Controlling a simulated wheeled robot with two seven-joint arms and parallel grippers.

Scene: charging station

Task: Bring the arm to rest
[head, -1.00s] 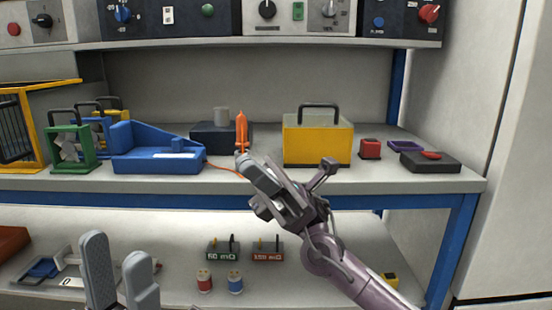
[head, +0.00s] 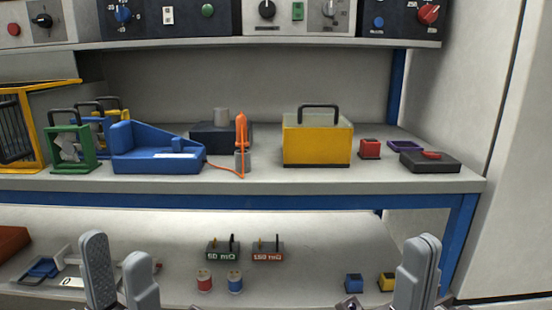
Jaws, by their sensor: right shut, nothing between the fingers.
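My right gripper (head: 415,275) is at the bottom right of the head view, drawn back in front of the lower shelf, with its fingers together and nothing in them. My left gripper (head: 120,278) is at the bottom left, its two fingers upright with a gap between them and nothing held. Both grippers are apart from the things on the shelves. An orange probe (head: 242,132) stands upright at a small grey holder (head: 242,160) on the upper shelf. A thin orange cable joins it to the blue device (head: 160,152).
A yellow box (head: 317,140) with a black handle stands on the upper shelf (head: 300,181). Small green, blue and yellow carriers stand at its left. Small spools (head: 205,281), resistor blocks (head: 267,251) and a blue block (head: 354,283) are on the lower shelf.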

